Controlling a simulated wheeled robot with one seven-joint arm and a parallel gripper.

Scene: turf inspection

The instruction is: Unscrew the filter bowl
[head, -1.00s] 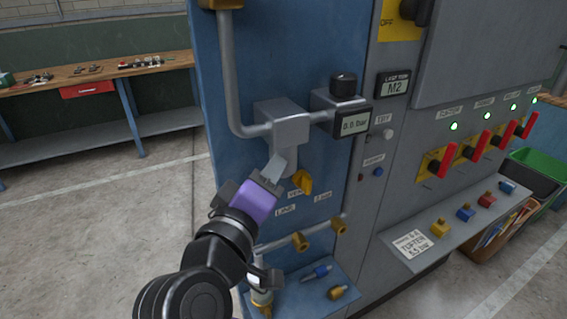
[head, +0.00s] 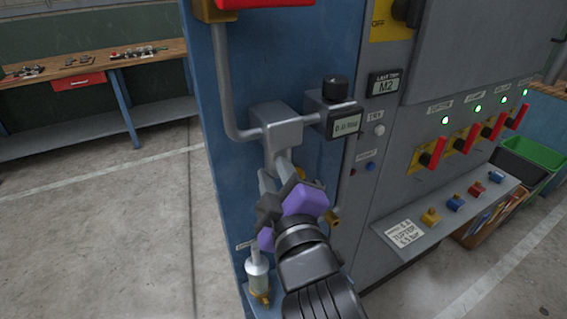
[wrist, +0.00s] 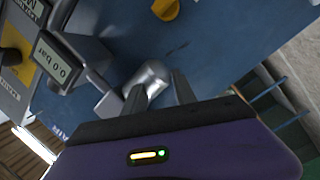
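The grey filter head (head: 283,124) is fixed to the blue panel in the head view, with pipes at its sides. A silver, round-ended part, seemingly the filter bowl (wrist: 151,74), shows beyond my fingers in the wrist view; in the head view my fingers and the head mostly hide it. My gripper (head: 275,176) is just below the filter head, pointing up. In the wrist view my gripper (wrist: 158,86) has its fingers apart, with the silver part's end lying between and slightly left of them. I cannot tell whether either finger touches it.
A gauge (head: 345,126) reading 0.0 bar is to the right of the filter head. A yellow knob (wrist: 165,8) is near in the wrist view. A pale cup with a brass end (head: 257,281) stands low left. Red levers (head: 433,153) and a shelf (head: 409,233) lie right.

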